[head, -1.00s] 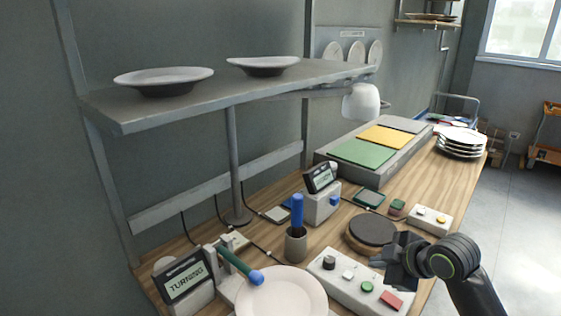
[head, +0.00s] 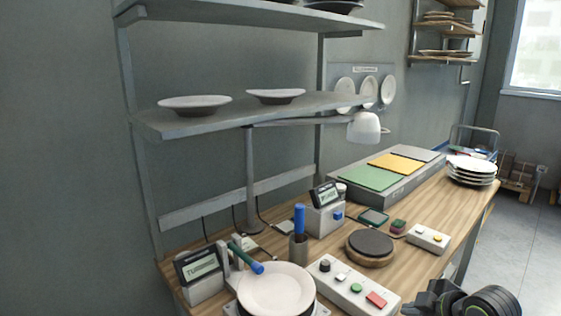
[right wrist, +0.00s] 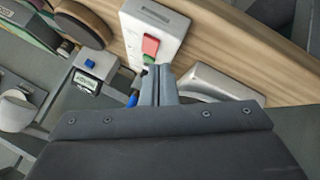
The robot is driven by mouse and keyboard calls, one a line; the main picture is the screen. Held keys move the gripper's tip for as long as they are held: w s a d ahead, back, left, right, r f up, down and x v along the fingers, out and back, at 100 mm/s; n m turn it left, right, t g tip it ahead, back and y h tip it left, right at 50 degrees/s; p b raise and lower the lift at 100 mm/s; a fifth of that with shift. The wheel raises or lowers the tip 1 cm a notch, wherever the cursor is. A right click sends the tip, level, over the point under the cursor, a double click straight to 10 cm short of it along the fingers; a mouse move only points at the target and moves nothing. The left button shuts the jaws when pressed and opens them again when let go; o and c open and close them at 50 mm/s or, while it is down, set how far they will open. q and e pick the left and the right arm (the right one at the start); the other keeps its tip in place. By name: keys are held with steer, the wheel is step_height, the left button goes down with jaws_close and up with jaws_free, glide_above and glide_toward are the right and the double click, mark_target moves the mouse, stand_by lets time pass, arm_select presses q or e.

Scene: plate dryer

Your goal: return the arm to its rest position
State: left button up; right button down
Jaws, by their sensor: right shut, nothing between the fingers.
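My right gripper (head: 432,300) is at the lower right of the head view, past the front edge of the wooden bench. In the right wrist view its two fingers (right wrist: 159,85) are together with nothing between them. The red button (right wrist: 150,47) on the white control box (right wrist: 165,22) shows beyond the fingertips. My left gripper is in neither view.
The bench (head: 415,262) holds a white plate (head: 275,287) on a stand, a control box (head: 345,287), a dark round pad (head: 370,243), a blue-handled tool in a cup (head: 299,250) and a plate stack (head: 471,170). A shelf (head: 200,125) with two plates hangs above.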

steer(key=d+f+m+g+h, duration=0.1)
steer(key=d+f+m, duration=0.2)
steer(key=f, duration=0.7)
steer(key=d+f+m+h, duration=0.1)
steer(key=d+f+m, duration=0.2)
steer(key=f, duration=0.7)
steer(key=s+d+f+m+g+h, duration=0.1)
steer(key=s+f+m, duration=0.1)
steer(key=s+f, duration=0.45)
steer(key=s+d+f+m+g+h, duration=0.1)
steer(key=s+d+f+m, duration=0.15)
steer(key=f, duration=0.75)
steer(key=s+a+f+m+g, duration=0.2)
steer(key=s+f, duration=1)
steer(key=s, duration=0.3)
steer(key=s+a+f, duration=0.1)
steer(key=s+f, duration=0.1)
steer(key=s, duration=0.5)
steer(key=s+a+f+g, duration=0.1)
steer(key=s+a+f, duration=0.1)
steer(key=s, duration=0.5)
steer(key=s+a+f+g, duration=0.1)
steer(key=s+f, duration=0.3)
steer(key=s, duration=0.4)
steer(key=shift+a+m, duration=0.45)
steer(key=shift+a, duration=0.3)
steer(key=shift+f, duration=0.1)
